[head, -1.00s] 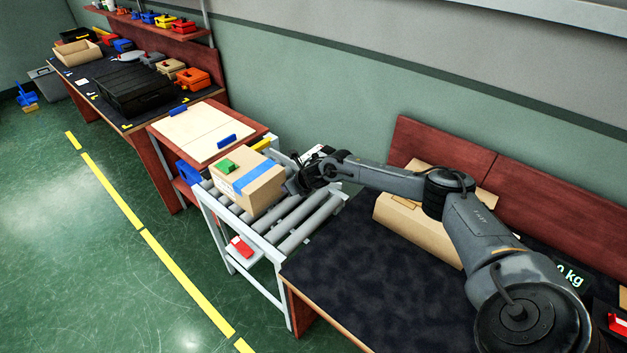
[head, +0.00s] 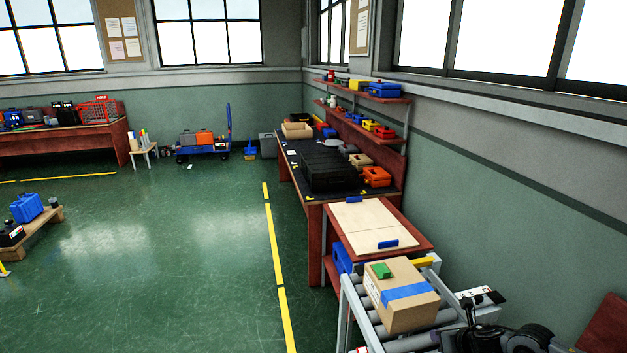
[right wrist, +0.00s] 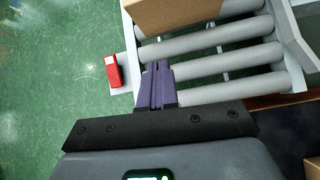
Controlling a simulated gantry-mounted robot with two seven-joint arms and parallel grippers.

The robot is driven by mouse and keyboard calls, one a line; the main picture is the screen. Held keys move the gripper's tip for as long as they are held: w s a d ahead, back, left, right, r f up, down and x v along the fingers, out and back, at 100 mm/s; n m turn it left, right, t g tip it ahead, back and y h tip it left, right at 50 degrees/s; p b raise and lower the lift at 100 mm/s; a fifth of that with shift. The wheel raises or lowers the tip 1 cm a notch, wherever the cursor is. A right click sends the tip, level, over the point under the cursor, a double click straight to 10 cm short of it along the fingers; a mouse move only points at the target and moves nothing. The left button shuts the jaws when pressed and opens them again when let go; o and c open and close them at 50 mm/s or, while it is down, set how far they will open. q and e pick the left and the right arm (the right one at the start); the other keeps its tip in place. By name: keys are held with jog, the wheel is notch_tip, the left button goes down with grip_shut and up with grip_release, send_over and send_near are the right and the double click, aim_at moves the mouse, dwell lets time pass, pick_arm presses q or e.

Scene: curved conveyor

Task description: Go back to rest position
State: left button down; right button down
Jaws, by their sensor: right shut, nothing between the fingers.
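My right gripper (right wrist: 157,80) is shut and empty in the right wrist view, its two purple fingers together above the grey rollers of the conveyor (right wrist: 205,68). In the head view only the dark end of my right arm shows at the bottom right edge, just right of the cardboard box. The cardboard box (head: 404,312) has blue tape and a green piece on top and sits on the conveyor rollers (head: 410,345). Its edge also shows at the top of the right wrist view (right wrist: 175,14), apart from the fingers. My left gripper is not in view.
A red-framed table with light boards (head: 375,226) stands behind the conveyor. Beyond it is a workbench with a black case (head: 327,168) and several toolboxes. A red object (right wrist: 112,71) lies beside the rollers. Green floor (head: 150,270) is open on the left.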

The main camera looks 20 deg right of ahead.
jog(key=s+a+f+m+y, duration=0.15)
jog(key=a+m, duration=0.25)
jog(key=a, duration=0.5)
jog(key=s+a+f+m, duration=0.3)
jog(key=a, duration=0.7)
jog(key=s+a+f+m+y, duration=0.1)
jog(key=s+a+f+m, duration=0.25)
jog(key=a, duration=0.55)
jog(key=s+a+r+m+g+h, duration=0.1)
jog(key=s+a+m+g, duration=0.15)
jog(key=s+m, duration=0.7)
jog(key=s+a+r+m+g, duration=0.1)
jog(key=s+r+m+g, duration=0.15)
jog(key=s+m, duration=0.7)
notch_tip(320, 180, up, 33)
jog(key=m+p, duration=0.1)
jog(key=p, duration=3.2)
jog(key=shift+s+d+f+m, duration=0.2)
jog(key=shift+s+m, duration=0.15)
jog(key=shift+s, duration=0.05)
